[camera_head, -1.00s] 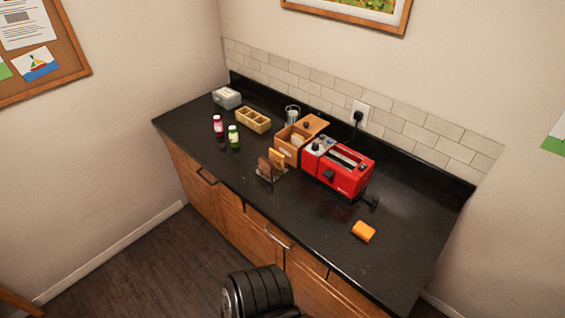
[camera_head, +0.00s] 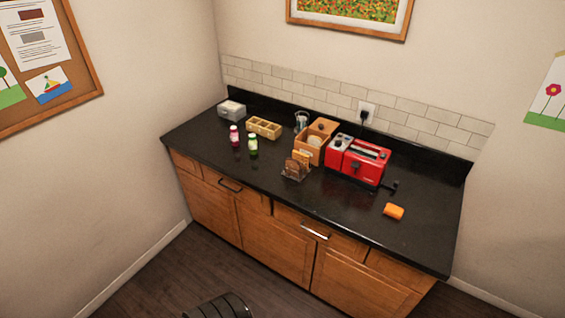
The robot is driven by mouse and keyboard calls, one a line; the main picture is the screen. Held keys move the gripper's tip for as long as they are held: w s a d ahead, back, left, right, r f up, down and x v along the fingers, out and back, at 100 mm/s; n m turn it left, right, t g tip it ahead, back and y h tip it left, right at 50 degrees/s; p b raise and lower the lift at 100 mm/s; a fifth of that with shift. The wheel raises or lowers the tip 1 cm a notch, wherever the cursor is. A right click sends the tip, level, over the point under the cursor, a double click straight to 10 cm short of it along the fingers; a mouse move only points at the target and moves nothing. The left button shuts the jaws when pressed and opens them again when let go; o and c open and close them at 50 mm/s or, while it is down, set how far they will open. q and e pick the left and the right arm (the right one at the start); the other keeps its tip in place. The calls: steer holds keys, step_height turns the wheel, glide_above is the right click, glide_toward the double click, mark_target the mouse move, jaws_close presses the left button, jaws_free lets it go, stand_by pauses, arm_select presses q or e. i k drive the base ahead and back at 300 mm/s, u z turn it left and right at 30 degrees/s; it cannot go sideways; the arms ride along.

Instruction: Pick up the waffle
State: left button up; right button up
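A toast rack (camera_head: 289,176) stands near the front edge of the black counter, left of the red toaster, with upright slices in it. The front slice is dark brown (camera_head: 291,167). A lighter golden piece (camera_head: 303,157) behind it may be the waffle; at this size I cannot tell for certain. Neither of my grippers is in view.
On the counter (camera_head: 340,210) are a red toaster (camera_head: 366,168), a wooden box (camera_head: 309,150), a divided tray (camera_head: 264,127), a pink bottle (camera_head: 234,136), a green bottle (camera_head: 253,145), a grey box (camera_head: 232,109) and an orange block (camera_head: 394,211). A dark ribbed object (camera_head: 222,306) shows at the bottom.

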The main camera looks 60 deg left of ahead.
mark_target(299, 157)
steer(key=u, duration=1.8)
